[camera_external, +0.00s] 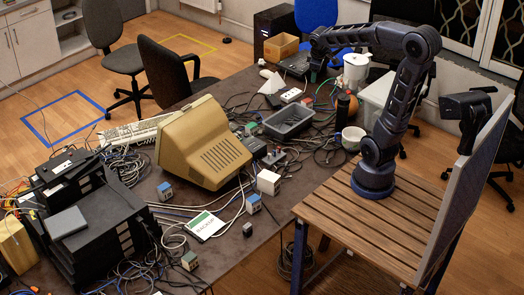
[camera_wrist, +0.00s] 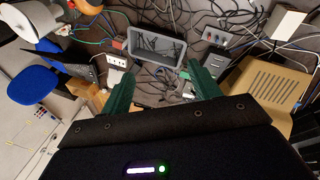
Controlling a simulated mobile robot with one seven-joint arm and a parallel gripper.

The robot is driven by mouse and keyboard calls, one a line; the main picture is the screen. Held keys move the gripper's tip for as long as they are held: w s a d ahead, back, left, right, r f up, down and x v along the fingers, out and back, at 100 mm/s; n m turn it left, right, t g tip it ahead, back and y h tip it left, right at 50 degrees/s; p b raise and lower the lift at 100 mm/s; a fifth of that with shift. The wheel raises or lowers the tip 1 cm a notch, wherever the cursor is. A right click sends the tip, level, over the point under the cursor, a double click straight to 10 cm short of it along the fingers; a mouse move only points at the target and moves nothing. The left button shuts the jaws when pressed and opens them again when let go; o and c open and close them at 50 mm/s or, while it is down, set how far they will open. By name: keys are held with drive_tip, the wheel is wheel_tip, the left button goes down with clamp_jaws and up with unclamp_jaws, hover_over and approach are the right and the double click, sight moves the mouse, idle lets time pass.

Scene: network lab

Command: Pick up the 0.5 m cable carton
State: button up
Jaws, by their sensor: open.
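A grey tray (camera_external: 289,121) stands among tangled cables; it also shows in the wrist view (camera_wrist: 136,38). The bulky monitor (camera_external: 205,143), a white box (camera_external: 268,181) and black equipment (camera_external: 95,225) crowd the table. A cardboard box (camera_external: 281,47) stands at the far end.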

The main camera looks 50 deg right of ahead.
drive_tip(key=w+d+f+n+g, duration=0.1)
drive_tip(key=w+d+f+n, duration=0.15)
drive_tip(key=w, duration=0.25)
drive_tip(key=w+d+f+n, duration=0.1)
drive_tip(key=w+d+f, duration=0.1)
drive_tip(key=w+d, duration=0.25)
drive_tip(key=n+g, duration=0.2)
drive_tip(key=n, duration=0.6)
hover_over(303, 103)
drive_tip(key=a, duration=0.2)
drive_tip(key=shift+y, duration=0.4)
drive_tip(key=f, duration=2.8)
drive_tip(key=shift+d, duration=0.2)
drive_tip(key=shift+w+d+f+n, duration=0.1)
drive_tip(key=shift+d+f+n, duration=0.15)
drive_tip(key=shift+f, duration=0.2)
drive_tip(key=f, duration=0.5)
drive_tip(key=shift+d+f, duration=0.15)
drive_tip(key=shift+d, duration=0.2)
drive_tip(key=shift+s+d+f, duration=0.1)
drive_tip(key=shift+s+f, duration=0.05)
drive_tip(key=shift+f, duration=0.7)
drive_tip(key=shift+s+d+f, duration=0.1)
drive_tip(key=shift+s+f, duration=0.1)
drive_tip(key=shift+f, duration=0.65)
drive_tip(key=shift+s+f, duration=0.15)
drive_tip(key=shift+f, duration=0.7)
drive_tip(key=shift+c, duration=0.4)
